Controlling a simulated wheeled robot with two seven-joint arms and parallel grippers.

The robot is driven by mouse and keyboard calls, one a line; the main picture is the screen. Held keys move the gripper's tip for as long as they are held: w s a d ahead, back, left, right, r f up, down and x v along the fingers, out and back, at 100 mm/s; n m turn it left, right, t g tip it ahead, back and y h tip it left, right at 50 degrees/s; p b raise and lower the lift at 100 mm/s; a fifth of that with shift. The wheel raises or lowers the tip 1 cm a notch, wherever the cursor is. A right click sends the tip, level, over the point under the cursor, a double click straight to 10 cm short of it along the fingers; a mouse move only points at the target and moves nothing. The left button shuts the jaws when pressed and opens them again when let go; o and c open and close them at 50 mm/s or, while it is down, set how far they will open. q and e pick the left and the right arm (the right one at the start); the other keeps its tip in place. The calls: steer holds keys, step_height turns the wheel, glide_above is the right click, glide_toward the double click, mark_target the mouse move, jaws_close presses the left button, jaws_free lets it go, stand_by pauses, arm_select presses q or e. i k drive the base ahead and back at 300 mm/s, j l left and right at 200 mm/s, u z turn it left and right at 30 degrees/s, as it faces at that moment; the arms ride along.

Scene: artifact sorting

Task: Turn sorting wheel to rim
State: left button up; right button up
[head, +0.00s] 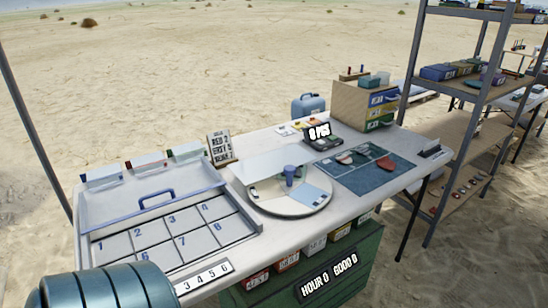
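The sorting wheel (283,208) is a round, pale disc on the table, right of the numbered tray. A light blue section (308,192) covers its right part. A small blue cup-like piece (289,172) stands near its middle. A pale, see-through panel crosses the wheel's back part and partly hides it. What sits behind the panel is hard to tell. Neither of my grippers shows in the head view, and nothing of mine touches the wheel.
A tray with numbered cells and a blue handle (155,196) lies left of the wheel. A dark blue mat (352,181) with reddish and grey pieces lies right of it. A scale (323,142), a sign (220,147) and a drawer box (350,103) stand behind. A metal shelf (466,110) stands right.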

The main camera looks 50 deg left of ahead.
mark_target(288, 196)
steer(key=i+l+u, duration=0.1)
steer(key=u, duration=0.65)
steer(key=i+l, duration=0.05)
